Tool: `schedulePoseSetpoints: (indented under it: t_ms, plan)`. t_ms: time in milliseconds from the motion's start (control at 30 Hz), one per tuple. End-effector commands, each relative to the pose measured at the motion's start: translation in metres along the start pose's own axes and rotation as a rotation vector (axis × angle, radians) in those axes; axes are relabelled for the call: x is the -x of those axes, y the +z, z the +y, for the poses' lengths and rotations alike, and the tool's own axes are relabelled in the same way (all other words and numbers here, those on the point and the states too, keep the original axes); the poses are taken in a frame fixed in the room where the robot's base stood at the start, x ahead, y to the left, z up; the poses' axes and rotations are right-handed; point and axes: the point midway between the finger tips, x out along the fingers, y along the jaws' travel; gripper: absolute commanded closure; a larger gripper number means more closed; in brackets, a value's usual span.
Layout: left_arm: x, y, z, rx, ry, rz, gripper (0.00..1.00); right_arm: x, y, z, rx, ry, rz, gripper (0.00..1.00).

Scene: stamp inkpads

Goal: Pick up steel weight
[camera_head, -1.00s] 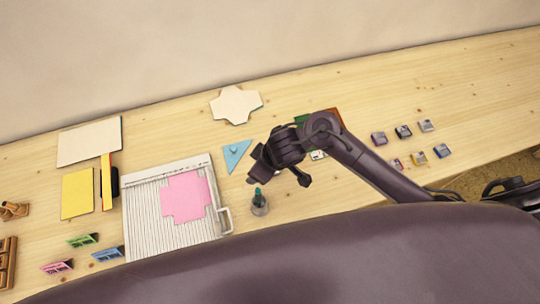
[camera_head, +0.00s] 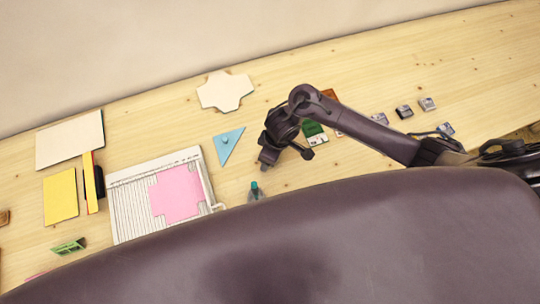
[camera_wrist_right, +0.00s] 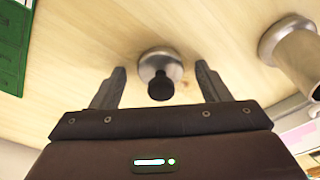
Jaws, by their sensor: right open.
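The steel weight (camera_wrist_right: 160,63) is a small round metal piece with a black knob, standing on the wooden table in the right wrist view. My right gripper (camera_wrist_right: 161,78) is open, with one finger on each side of the weight in that view. I cannot tell how far the fingertips are above the table. In the head view the right gripper (camera_head: 286,160) hangs over the table right of the blue triangle (camera_head: 228,145). I cannot make out the weight there; the gripper seems to hide it. My left gripper is not in view.
A metal cup (camera_wrist_right: 288,42) stands close to the right finger; a cup with a green-topped item (camera_head: 255,191) shows in the head view. A green pad (camera_wrist_right: 12,45) lies at left in the wrist view. A white grooved board (camera_head: 130,205) with pink paper lies left.

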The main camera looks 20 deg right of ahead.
Motion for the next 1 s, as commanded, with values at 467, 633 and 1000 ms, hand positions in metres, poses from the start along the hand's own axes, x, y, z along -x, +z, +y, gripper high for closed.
schedulePoseSetpoints:
  t_ms: [467,633,1000]
  plan:
    - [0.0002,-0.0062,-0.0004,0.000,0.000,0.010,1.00,-0.0009,-0.0004,-0.0002,0.000,0.000,0.001,0.62]
    - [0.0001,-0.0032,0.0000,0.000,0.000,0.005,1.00,-0.0009,-0.0004,-0.0001,0.000,0.000,0.001,0.84]
    - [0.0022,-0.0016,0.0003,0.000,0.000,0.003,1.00,0.0046,-0.0022,0.0001,0.000,0.000,0.004,0.87]
